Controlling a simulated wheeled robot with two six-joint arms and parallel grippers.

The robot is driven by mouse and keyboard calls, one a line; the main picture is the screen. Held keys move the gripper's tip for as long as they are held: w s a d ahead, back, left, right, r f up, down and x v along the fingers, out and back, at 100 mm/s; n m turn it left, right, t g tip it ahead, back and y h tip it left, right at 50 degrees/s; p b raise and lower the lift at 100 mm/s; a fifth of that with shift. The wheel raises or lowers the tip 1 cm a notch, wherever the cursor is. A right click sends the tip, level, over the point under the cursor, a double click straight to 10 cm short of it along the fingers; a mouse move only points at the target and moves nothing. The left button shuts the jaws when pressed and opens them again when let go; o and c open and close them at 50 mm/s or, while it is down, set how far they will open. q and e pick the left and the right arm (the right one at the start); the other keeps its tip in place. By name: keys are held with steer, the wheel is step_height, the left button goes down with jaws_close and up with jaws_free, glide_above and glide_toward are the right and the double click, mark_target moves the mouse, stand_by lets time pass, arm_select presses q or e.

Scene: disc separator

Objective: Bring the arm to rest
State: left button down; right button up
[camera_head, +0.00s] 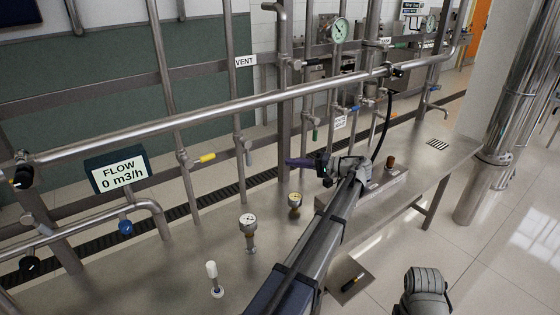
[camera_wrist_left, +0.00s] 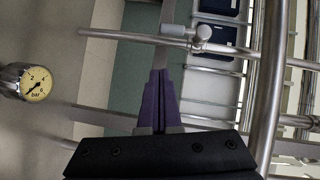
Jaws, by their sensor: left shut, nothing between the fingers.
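My left arm reaches forward from the bottom middle of the head view, over the steel bench (camera_head: 190,275). My left gripper (camera_head: 292,162) is at its far end, its purple fingers pointing left. In the left wrist view the purple fingers (camera_wrist_left: 160,80) lie together, shut and empty. The gripper appears in front of the pipework; whether it touches any pipe cannot be told. A grey joint of mine shows at the bottom right of the head view, and no right gripper is visible.
A long horizontal pipe (camera_head: 200,114) crosses behind my left gripper. A flow display (camera_head: 118,171) reading 0 m3/h is at left. Small gauges (camera_head: 248,222) stand on the bench, and one gauge (camera_wrist_left: 27,82) shows in the wrist view. Open floor (camera_head: 500,250) is at right.

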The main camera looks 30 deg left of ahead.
arm_select(q)
steer(key=shift+v, duration=1.1)
steer(key=shift+f, duration=0.15)
steer(key=s+d+f+m+t+h+p, duration=0.1)
steer(key=s+d+f+m+h, duration=0.1)
steer(key=s+d+f+h, duration=0.3)
steer(key=s+d+f+m+h+p, duration=0.1)
steer(key=s+d+f+m+h, duration=0.2)
steer(key=s+d, duration=1.1)
steer(key=s+d+f+m+t+h+p, duration=0.1)
steer(key=s+d+f+m+h, duration=0.2)
steer(key=s+d+f+h, duration=0.4)
steer(key=s+d, duration=0.2)
steer(key=d, duration=0.4)
steer(key=shift+s+d+f+t, duration=0.3)
steer(key=shift+s+d+f, duration=0.05)
steer(key=shift+d, duration=0.05)
